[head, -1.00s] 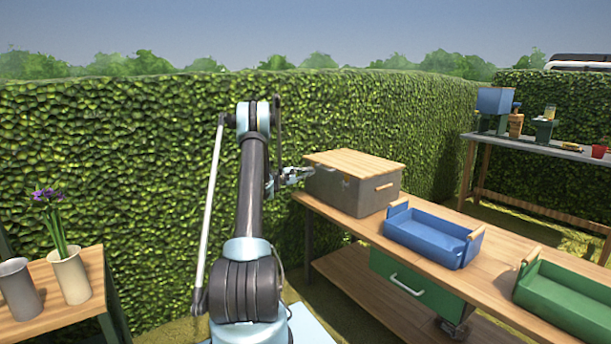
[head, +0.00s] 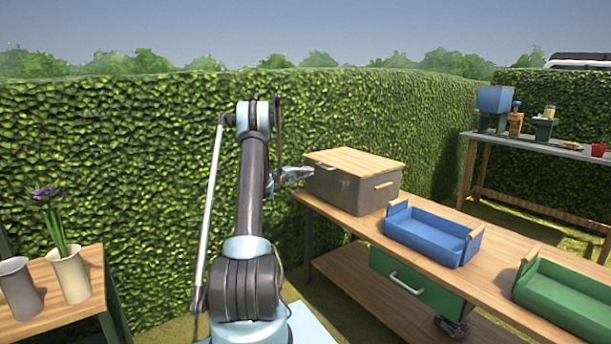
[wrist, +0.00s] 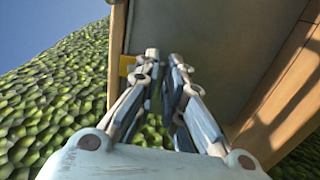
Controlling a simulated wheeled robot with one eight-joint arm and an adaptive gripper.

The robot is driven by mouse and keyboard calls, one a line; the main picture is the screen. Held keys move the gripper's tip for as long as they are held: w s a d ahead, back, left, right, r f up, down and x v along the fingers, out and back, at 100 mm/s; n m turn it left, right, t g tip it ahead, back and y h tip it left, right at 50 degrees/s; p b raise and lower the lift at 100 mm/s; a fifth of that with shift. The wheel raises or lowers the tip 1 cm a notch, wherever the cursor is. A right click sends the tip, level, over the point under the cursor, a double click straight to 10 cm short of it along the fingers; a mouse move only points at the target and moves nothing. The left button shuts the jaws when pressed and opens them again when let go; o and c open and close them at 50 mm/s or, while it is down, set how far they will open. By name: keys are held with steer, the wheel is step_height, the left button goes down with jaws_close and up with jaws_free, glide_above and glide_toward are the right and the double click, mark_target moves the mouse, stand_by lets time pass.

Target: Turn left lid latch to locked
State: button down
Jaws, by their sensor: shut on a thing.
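The grey box (head: 338,190) with a wooden lid (head: 356,160) stands at the left end of the wooden bench. My gripper (head: 308,172) is at the box's left side, just under the lid. In the wrist view its two fingers (wrist: 165,58) are close together at the box's grey wall (wrist: 210,45). A small yellow piece (wrist: 127,65), seemingly part of the left lid latch, shows beside the left fingertip. The fingers are shut on the latch, which they mostly hide. Its exact angle cannot be told.
A blue tray (head: 432,240) and a green tray (head: 560,300) stand on the bench (head: 362,228) right of the box. A table with vases (head: 70,278) is at the left. A hedge (head: 100,150) stands close behind. A back table (head: 540,143) holds several items.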

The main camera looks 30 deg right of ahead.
steer(key=shift+f, duration=0.1)
steer(key=c, duration=1.7)
jaws_free()
steer(key=shift+o, duration=0.2)
steer(key=shift+a, duration=0.1)
steer(key=a, duration=1.1)
steer(key=shift+s+a, duration=0.35)
steer(key=shift+s, duration=0.1)
